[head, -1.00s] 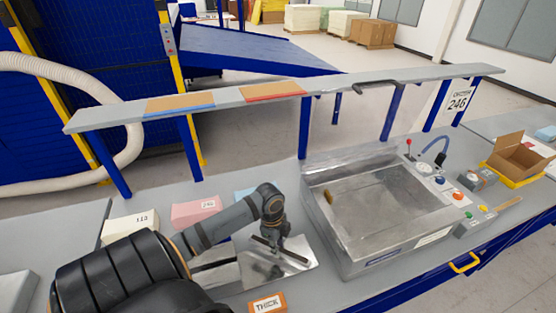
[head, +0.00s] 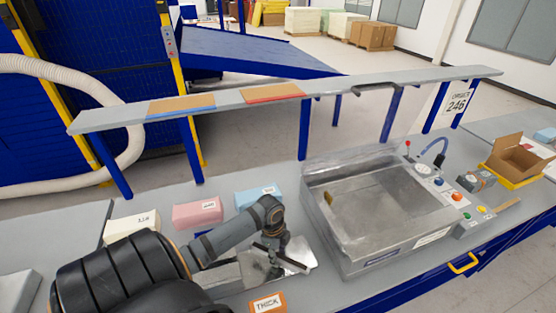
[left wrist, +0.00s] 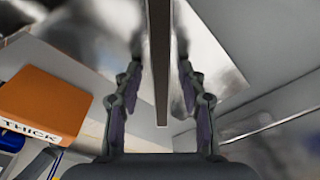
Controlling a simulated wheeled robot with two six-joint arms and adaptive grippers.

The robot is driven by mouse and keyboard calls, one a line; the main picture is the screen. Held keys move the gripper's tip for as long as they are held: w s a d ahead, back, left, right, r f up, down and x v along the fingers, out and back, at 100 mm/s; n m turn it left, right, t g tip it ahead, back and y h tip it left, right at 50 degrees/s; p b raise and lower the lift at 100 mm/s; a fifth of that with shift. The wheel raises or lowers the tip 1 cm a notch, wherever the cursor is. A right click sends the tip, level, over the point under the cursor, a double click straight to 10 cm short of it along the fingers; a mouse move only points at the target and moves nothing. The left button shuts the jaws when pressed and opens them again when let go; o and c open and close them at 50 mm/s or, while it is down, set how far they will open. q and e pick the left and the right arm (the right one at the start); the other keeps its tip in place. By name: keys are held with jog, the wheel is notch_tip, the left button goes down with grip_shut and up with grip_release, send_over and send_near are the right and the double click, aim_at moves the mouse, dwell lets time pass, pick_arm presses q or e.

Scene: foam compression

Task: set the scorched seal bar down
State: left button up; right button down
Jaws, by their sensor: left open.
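The seal bar (head: 294,265) is a thin dark bar at the shiny metal tray (head: 300,250) left of the sealing machine. In the left wrist view the bar (left wrist: 159,60) runs lengthwise between my fingers, with a gap on each side. My left gripper (head: 274,270) is low over the tray and open around the bar; it also shows in the left wrist view (left wrist: 160,95). I cannot tell whether the bar's whole length touches the tray. Scorch marks are too small to make out. My right gripper is not in view.
The metal sealing machine (head: 385,215) stands close on the right. An orange block marked THICK (head: 267,303) lies in front. Pink (head: 197,213) and blue (head: 258,196) blocks lie behind my arm. A raised grey shelf (head: 350,83) spans the back.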

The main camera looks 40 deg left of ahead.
pick_arm(q)
notch_tip(320, 180, up, 12)
jog(key=a, duration=0.1)
jog(key=shift+s+a, duration=0.2)
dwell(0.6)
